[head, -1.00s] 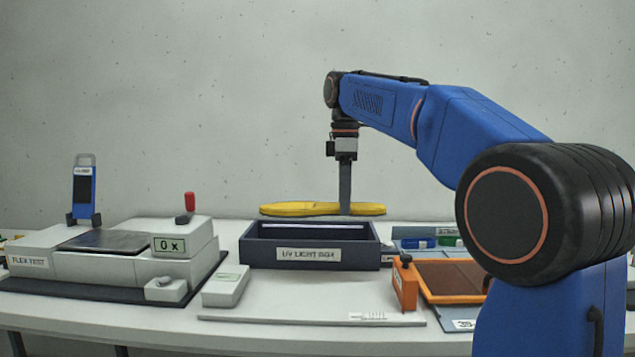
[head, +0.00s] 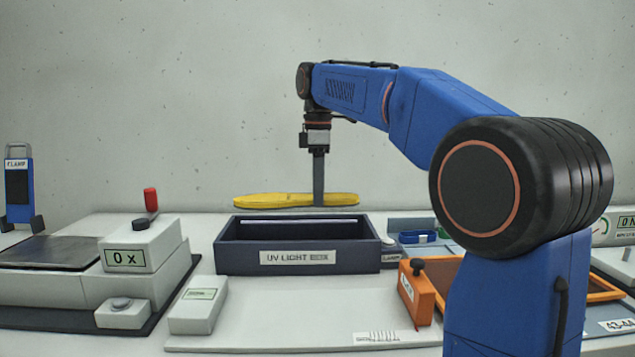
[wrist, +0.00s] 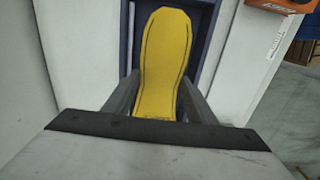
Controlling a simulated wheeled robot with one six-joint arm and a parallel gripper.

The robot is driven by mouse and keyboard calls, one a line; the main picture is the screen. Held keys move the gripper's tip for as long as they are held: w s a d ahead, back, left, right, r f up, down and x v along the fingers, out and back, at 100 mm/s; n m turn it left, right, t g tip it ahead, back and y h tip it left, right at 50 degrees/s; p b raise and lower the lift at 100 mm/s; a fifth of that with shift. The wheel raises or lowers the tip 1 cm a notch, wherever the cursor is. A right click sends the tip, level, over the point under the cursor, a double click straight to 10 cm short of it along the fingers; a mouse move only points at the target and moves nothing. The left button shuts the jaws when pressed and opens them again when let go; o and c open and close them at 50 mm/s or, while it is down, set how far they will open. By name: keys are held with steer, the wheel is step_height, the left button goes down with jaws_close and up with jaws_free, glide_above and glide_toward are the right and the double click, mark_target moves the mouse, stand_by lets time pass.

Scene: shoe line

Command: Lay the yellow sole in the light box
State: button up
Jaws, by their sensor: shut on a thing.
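The yellow sole (head: 275,201) is held level in my gripper (head: 319,200), a little above the far side of the light box. In the wrist view the sole (wrist: 161,60) lies between both fingers of my gripper (wrist: 154,98), its long end pointing up the picture. The light box (head: 240,262) is a dark blue open-topped tray labelled UV LIGHT BOX, with a pale strip along its inner back wall. Its rim (wrist: 129,35) shows beneath the sole in the wrist view. The box floor is mostly hidden in the head view.
A flex tester (head: 125,250) with a red-knobbed lever stands left. A small pale device (head: 198,305) sits at the box's front left. An orange clamp block (head: 417,290) stands front right. A white board (head: 290,315) lies clear before the box.

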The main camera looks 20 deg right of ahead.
steer(key=shift+f, duration=5.5)
steer(key=o, duration=1.3)
step_height(320, 180, up, 16)
steer(key=shift+r, duration=0.7)
steer(key=shift+s, duration=0.15)
